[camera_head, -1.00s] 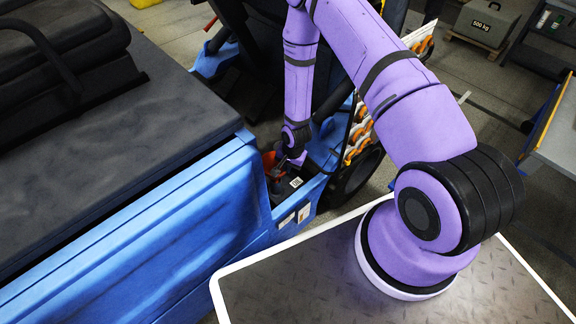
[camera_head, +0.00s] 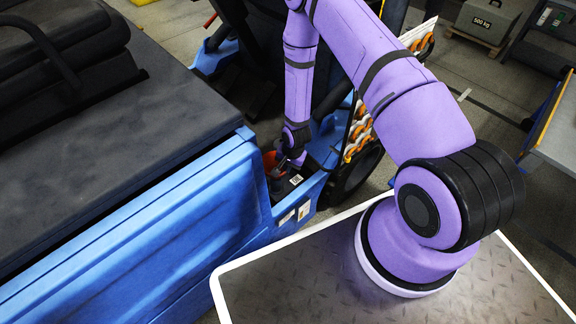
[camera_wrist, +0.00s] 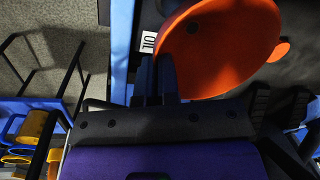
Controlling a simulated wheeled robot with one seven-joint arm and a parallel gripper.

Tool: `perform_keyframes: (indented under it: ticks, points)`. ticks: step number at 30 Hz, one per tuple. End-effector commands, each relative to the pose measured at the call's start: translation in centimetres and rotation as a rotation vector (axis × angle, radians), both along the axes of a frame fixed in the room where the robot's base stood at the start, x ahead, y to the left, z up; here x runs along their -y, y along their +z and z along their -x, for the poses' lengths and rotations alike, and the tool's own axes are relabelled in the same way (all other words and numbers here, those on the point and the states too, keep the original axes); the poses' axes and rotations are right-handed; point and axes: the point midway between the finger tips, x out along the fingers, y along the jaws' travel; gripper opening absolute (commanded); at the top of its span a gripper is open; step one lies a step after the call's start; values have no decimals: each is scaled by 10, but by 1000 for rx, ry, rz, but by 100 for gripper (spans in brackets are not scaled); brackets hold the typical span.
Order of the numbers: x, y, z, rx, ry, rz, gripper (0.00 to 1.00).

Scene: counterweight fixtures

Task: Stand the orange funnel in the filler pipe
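The orange funnel (camera_wrist: 225,45) fills the top right of the wrist view, its wide mouth facing the camera. It has a small orange tab (camera_wrist: 280,50) on its right. The two dark fingers of my gripper (camera_wrist: 158,80) are close together at the funnel's left rim, one on each side of its wall, so it looks pinched. In the head view a little of the funnel (camera_head: 269,161) shows beside my gripper (camera_head: 290,160), down in the opening of the blue vehicle. The funnel's spout and the filler pipe cannot be made out, so I cannot tell how they sit.
A white "OIL" label (camera_wrist: 149,42) is left of the funnel. The blue vehicle's body (camera_head: 190,205) walls the opening on the left. A rack of white and orange parts (camera_head: 360,130) stands close right of my forearm. A 500 kg block (camera_head: 487,22) is far off.

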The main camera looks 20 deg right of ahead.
Motion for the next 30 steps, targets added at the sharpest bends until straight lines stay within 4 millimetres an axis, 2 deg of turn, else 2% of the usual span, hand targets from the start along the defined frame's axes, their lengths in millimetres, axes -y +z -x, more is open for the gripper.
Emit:
perform_keyframes:
  ticks: [30]
  points:
    - [0, -13, 0, -6, -1, 5, 0]
